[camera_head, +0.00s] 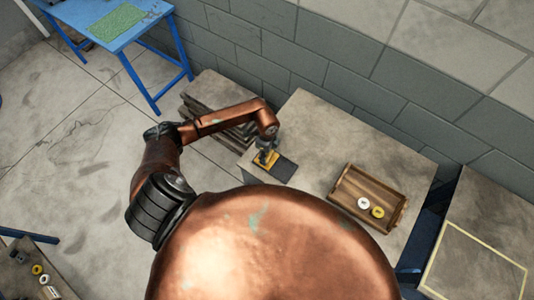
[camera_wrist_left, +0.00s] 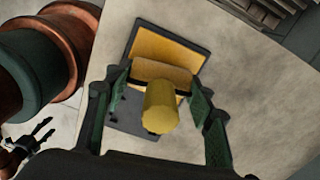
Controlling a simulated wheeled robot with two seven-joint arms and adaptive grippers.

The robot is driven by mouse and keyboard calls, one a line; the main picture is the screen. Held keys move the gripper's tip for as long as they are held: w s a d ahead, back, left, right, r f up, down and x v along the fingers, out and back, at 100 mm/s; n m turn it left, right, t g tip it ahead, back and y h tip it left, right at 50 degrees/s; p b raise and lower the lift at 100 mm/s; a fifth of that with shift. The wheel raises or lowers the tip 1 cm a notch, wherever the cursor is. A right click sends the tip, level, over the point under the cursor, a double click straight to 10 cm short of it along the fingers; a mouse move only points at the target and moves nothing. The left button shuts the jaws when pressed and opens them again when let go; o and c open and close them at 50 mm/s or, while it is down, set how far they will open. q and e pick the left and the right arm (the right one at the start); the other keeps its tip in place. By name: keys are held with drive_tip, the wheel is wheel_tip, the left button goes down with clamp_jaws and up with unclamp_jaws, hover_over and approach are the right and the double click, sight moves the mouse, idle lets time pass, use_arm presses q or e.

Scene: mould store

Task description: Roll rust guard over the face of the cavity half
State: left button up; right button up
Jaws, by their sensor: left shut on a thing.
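My left gripper (camera_head: 266,157) is low over a flat piece on the near left of the table. In the left wrist view it (camera_wrist_left: 157,92) is shut on a yellow roller tool, whose rounded yellow end (camera_wrist_left: 160,108) shows between the green-sided fingers. The roller's tan cylinder (camera_wrist_left: 161,71) lies across a black-rimmed yellow surface (camera_wrist_left: 172,48). A dark grey plate (camera_head: 284,172) adjoins it and also shows in the left wrist view (camera_wrist_left: 135,119). I cannot tell which part is the cavity half, nor whether the roller touches. A small dark fingered shape (camera_wrist_left: 32,146) may be my right gripper.
A wooden tray (camera_head: 352,202) holds a white ring (camera_head: 363,203) and a yellow ring (camera_head: 378,212). Dark slabs (camera_head: 205,92) are stacked left of the table (camera_head: 335,140). A blue bench (camera_head: 135,35) stands far left. A block wall runs behind. The table's middle is clear.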

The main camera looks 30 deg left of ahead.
use_arm(q)
drive_tip(key=shift+r+p, duration=2.1)
drive_tip(key=shift+r, duration=0.75)
drive_tip(key=shift+r+p, duration=0.35)
drive_tip(key=shift+r, duration=0.05)
drive_tip(key=shift+w, duration=0.1)
